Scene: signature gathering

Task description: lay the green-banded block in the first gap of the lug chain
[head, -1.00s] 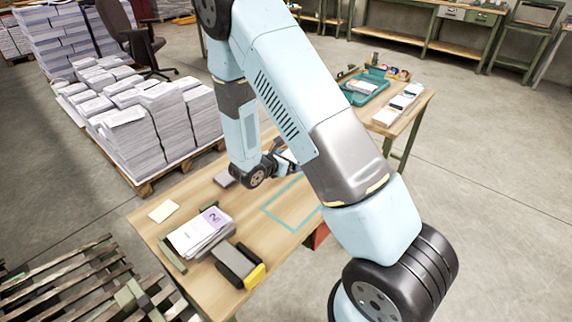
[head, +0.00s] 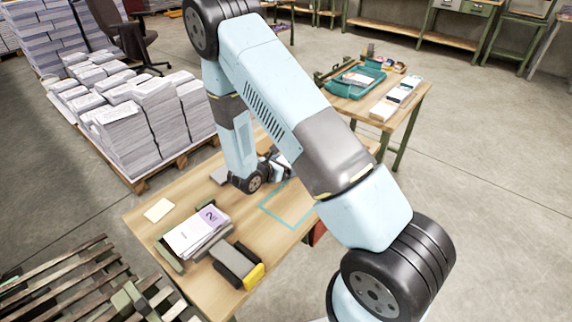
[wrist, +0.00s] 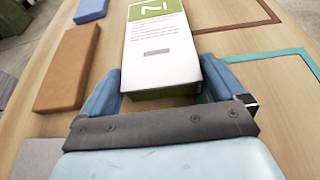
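I cannot tell whether the block touches the table. I cannot surely make out the lug chain or its first gap.
A brown block (wrist: 68,68) and blue block (wrist: 91,9) lie left of the gripper. Teal outline (head: 264,207) marks clear table. A purple-banded stack (head: 198,231) and a grey-and-yellow thing (head: 238,265) stand at the front. A teal tray (head: 357,84) sits on the far table.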

